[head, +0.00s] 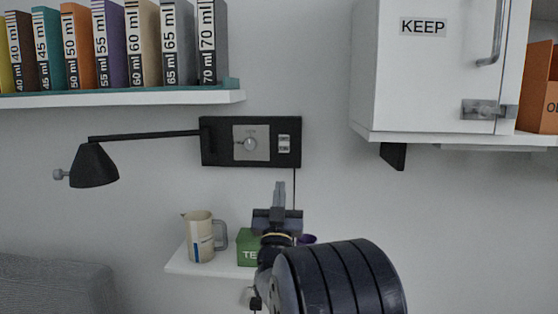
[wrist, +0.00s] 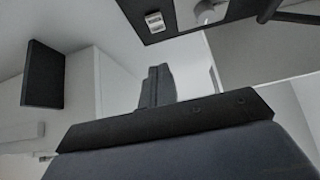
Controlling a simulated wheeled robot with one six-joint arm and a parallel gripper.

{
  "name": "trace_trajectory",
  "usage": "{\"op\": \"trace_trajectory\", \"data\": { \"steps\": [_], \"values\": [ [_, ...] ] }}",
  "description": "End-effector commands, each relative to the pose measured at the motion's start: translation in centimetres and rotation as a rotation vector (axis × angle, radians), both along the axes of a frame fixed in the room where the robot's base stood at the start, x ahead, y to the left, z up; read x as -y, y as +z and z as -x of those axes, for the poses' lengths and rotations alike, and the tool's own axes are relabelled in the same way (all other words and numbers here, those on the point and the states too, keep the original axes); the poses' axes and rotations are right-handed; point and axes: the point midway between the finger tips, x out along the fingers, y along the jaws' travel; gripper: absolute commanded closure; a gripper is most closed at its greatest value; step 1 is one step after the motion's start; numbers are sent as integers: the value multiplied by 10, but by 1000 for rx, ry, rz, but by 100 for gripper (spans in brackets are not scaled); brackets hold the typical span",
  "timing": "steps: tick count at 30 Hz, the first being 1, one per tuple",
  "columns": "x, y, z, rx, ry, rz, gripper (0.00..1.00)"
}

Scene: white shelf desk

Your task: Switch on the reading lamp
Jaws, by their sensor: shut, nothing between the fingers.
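The black reading lamp (head: 94,166) hangs at the left end of a thin arm fixed to a black wall panel (head: 220,152). Its shade points down and shows no glow. The panel carries a round knob (head: 250,144) on a grey plate and a small pale two-part switch (head: 284,144) to the right of it. The switch (wrist: 155,22) and part of the knob (wrist: 207,12) also show at the top of the wrist view. My gripper (head: 279,190) is shut and empty, below the panel and apart from it in the head view. Its fingers (wrist: 156,88) show together in the wrist view.
A small shelf (head: 190,267) below holds a jug (head: 200,238) and a green box (head: 247,246), partly behind my arm. A book shelf (head: 120,99) is above left. A white cabinet (head: 430,85) marked KEEP is at upper right. The wall right of the panel is clear.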

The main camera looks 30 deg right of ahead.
Motion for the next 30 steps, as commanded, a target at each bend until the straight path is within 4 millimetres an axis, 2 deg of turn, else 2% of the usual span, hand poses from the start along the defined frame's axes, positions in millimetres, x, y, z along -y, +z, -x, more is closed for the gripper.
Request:
{"op": "trace_trajectory", "data": {
  "steps": [7, 11, 24, 30],
  "values": [
    [0, 2, -1, -1, 1, -1, 100],
    [5, 10, -7, 0, 1, 0, 100],
    [47, 66, -63, -2, 1, -1, 100],
    [62, 60, -83, -5, 2, -2, 100]
  ]
}}
